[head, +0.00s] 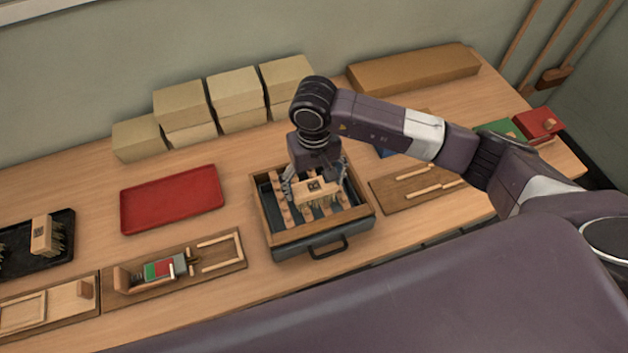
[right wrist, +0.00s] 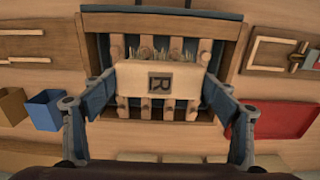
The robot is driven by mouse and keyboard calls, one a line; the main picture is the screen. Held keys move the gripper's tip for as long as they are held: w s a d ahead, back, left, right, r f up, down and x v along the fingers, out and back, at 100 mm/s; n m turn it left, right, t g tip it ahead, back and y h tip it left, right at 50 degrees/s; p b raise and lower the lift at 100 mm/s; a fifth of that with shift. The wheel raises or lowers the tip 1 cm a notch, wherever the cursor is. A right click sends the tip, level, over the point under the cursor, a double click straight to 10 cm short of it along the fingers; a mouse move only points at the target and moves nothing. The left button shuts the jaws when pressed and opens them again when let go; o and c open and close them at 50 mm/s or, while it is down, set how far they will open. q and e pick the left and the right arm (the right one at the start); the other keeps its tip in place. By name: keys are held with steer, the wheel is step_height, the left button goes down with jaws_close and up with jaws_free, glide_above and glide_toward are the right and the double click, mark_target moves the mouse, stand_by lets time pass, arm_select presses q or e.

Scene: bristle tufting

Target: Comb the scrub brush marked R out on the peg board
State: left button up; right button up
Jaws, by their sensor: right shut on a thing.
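The scrub brush marked R (head: 316,191) is a pale wooden block with a dark R mark on its top face. It also shows in the right wrist view (right wrist: 142,84), where light bristles stick out along its upper edge. My right gripper (right wrist: 162,88) is shut on the block's two ends, one finger on each. It holds the brush over the peg board (head: 259,211), a wooden frame with rows of wooden pegs and a dark bed. Pegs show around the block; how deep the bristles sit among them is hidden. My left gripper is not in view.
A red tray (head: 172,199) lies left of the peg board. A black tray (head: 15,263) with another brush (head: 42,236) is at far left. A wooden fixture (head: 125,297) stands at front left. Several cardboard boxes (head: 182,104) line the back. A wooden board (head: 394,200) lies to the right.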

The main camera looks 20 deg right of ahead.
steer(key=shift+f+b, duration=0.6)
steer(key=shift+b, duration=0.25)
stand_by(0.7)
